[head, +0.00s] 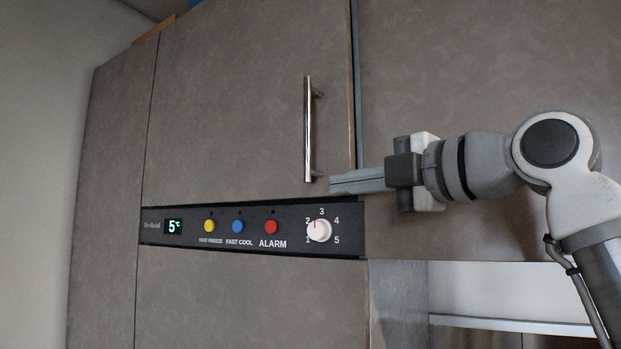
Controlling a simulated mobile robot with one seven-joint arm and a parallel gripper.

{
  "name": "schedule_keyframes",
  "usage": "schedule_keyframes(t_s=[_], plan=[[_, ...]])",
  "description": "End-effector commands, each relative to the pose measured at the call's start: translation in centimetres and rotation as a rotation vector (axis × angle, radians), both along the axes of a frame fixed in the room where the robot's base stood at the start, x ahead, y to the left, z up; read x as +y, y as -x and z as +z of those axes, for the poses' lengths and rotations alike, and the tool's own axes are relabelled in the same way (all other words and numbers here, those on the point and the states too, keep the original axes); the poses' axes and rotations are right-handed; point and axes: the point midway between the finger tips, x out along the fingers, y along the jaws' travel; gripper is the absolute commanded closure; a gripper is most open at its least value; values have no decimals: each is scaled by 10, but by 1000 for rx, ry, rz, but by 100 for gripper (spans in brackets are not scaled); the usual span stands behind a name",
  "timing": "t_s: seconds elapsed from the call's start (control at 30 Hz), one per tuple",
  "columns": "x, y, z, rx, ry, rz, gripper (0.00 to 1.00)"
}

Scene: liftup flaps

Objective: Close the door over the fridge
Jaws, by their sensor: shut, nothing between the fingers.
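The door over the fridge (225,100) is a grey-brown panel above the control strip in the head view. It carries a vertical metal handle (308,130) near its right side. A thin edge and a narrow dark gap show along its right side; I cannot tell whether it stands slightly ajar. My gripper (335,184) is shut and empty. It comes in from the right, and its fingertips are just right of the handle's lower end, in front of the door's lower right corner. I cannot tell whether they touch the door.
The black control strip (185,240) with coloured buttons and a white dial (319,230) runs below the door. The lower fridge door (250,300) is under it. A wide cabinet panel (450,70) fills the right, behind my arm. An open recess (490,290) lies below that panel.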

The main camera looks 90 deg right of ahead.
Motion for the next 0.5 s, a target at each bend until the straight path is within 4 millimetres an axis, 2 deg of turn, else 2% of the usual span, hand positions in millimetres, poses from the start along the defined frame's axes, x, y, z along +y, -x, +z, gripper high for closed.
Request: schedule_keyframes(t_s=[0.5], plan=[[-7, 3, 0, -1, -1, 0, 100]])
